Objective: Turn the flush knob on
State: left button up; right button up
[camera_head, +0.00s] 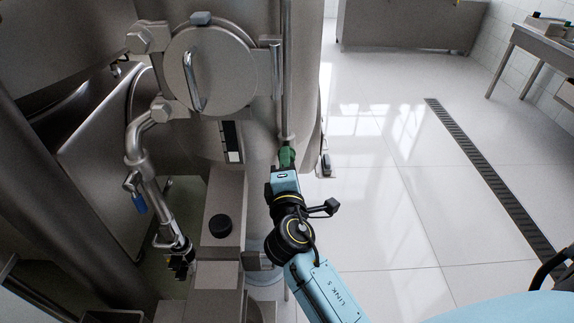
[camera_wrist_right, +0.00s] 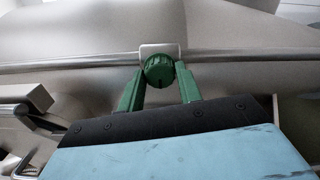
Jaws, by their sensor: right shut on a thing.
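The flush knob (camera_wrist_right: 159,71) is a round, ribbed green knob on a small pale plate in the right wrist view. My right gripper (camera_wrist_right: 160,78) has two green fingers, one on each side of the knob, shut on it. In the head view my right gripper (camera_head: 286,158) reaches the lower end of a vertical pipe on the steel machine; its fingers and the knob merge into one green patch there. My left gripper is not in view.
A large steel vessel with a round hatch (camera_head: 210,70) stands behind. A pipe with a blue-handled valve (camera_head: 139,203) and a black round cap (camera_head: 220,226) are at left. A thin steel pipe (camera_wrist_right: 90,61) runs behind the knob. White tiled floor (camera_head: 370,200) at right is clear.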

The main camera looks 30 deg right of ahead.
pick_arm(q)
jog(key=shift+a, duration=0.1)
pick_arm(e)
jog(key=o, duration=0.9)
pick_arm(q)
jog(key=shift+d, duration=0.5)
pick_arm(e)
jog(key=shift+o, duration=0.4)
jog(key=shift+s, duration=0.15)
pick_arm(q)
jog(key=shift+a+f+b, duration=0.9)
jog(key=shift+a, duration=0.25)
pick_arm(e)
jog(key=v, duration=1.3)
jog(key=shift+a, duration=0.1)
